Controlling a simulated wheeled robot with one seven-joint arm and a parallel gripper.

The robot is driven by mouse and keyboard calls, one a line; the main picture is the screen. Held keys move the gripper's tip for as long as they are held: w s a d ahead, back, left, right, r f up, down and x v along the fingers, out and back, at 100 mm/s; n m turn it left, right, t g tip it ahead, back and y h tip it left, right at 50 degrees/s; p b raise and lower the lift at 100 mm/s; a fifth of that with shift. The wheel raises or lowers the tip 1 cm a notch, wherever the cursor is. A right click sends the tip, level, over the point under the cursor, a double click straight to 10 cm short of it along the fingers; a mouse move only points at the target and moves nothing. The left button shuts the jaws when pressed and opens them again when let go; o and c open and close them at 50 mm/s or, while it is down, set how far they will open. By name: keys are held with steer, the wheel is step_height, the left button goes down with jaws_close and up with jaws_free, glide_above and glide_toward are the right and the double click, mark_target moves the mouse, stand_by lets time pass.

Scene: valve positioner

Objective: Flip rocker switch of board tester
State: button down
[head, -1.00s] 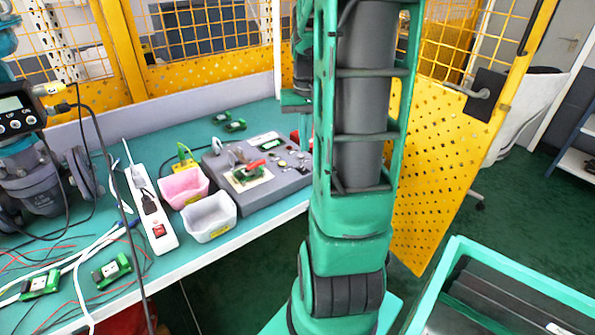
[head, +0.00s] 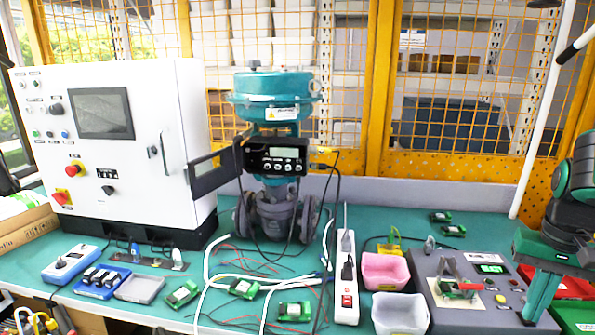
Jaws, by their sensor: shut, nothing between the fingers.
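The board tester (head: 437,298) is a grey sloped box at the right of the bench in the head view. It carries a small lit green display (head: 491,269), a clamp fixture with a red handle over a green board (head: 458,289), and several small knobs at its right. I cannot make out its rocker switch; the right end is partly covered by my arm. My gripper (head: 532,314) is at the right edge, fingers pointing down and together, empty. Its tips overlap the tester's right front in the picture; I cannot tell whether they touch it.
A pink bin (head: 385,285) and a white bin (head: 400,314) stand left of the tester. A power strip (head: 346,262) with a red switch lies beside them. A teal valve with positioner (head: 275,160) and a white control cabinet (head: 165,150) stand farther left. Wires and green boards lie in front.

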steer(key=s+a+n, duration=0.1)
steer(key=s+a, duration=0.6)
steer(key=shift+s+a+f+y, duration=0.25)
steer(key=shift+s+f+y, duration=0.1)
steer(key=shift+f, duration=0.1)
steer(key=shift+w, duration=0.15)
steer(key=w+d+r+m, duration=0.2)
steer(key=w+d+m, duration=0.5)
steer(key=d, duration=0.1)
steer(key=w+d+r+m+g, duration=0.1)
steer(key=w+d+r+m, duration=0.2)
steer(key=w+d+m, duration=0.4)
steer(key=shift+w+d+r, duration=0.2)
steer(key=shift+w+d, duration=0.55)
steer(key=shift+d, duration=0.5)
